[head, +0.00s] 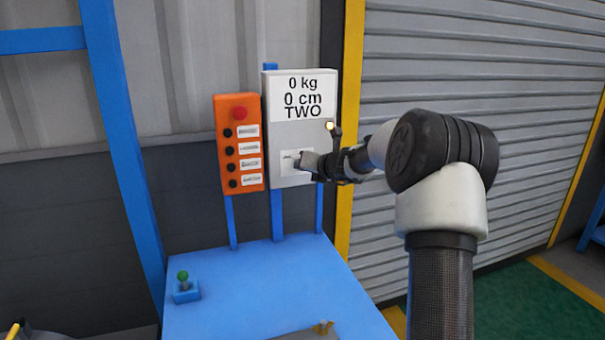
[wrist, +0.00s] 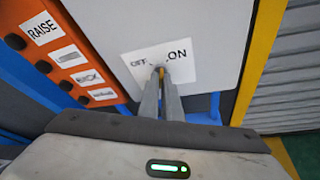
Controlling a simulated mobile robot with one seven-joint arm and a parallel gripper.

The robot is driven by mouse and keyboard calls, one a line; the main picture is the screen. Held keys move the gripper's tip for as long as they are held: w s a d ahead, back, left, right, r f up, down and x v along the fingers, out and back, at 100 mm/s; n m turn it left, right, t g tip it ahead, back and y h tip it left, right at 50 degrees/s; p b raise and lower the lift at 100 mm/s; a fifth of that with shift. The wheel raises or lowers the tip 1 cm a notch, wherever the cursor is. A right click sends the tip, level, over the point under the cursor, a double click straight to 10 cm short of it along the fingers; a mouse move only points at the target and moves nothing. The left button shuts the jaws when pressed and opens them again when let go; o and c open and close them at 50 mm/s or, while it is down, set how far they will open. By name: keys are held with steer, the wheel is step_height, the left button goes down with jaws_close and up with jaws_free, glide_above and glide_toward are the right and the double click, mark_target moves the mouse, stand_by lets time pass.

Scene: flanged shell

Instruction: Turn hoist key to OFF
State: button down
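The hoist key (wrist: 161,70) is a small yellowish piece on a white label plate marked OFF on the left and ON on the right in the wrist view. My gripper (wrist: 163,78) has its two grey fingertips at the key, close together with the key between them. The fingers cover much of the key, so I cannot tell which way it points. In the head view my gripper (head: 304,163) reaches the white label plate (head: 287,164) on the lower part of the grey control box (head: 293,135). The key itself is hidden there.
An orange button panel (head: 238,143) with a red button and several black buttons hangs left of the box. A lit lamp (head: 330,126) is on the box. A small green-topped joystick (head: 183,286) stands on the blue table (head: 260,290) below. A grey shutter (head: 440,60) is at right.

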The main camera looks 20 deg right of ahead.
steer(key=shift+a+f+n+h+b, duration=0.1)
steer(key=shift+n+h+b, duration=1.5)
steer(key=shift+n+b, duration=1.05)
steer(key=shift+a+n+h+b, duration=0.1)
steer(key=shift+n+h+b, duration=1.75)
steer(key=shift+b, duration=1.4)
steer(key=shift+n, duration=0.3)
steer(key=c, duration=2)
jaws_free()
steer(key=shift+s, duration=0.1)
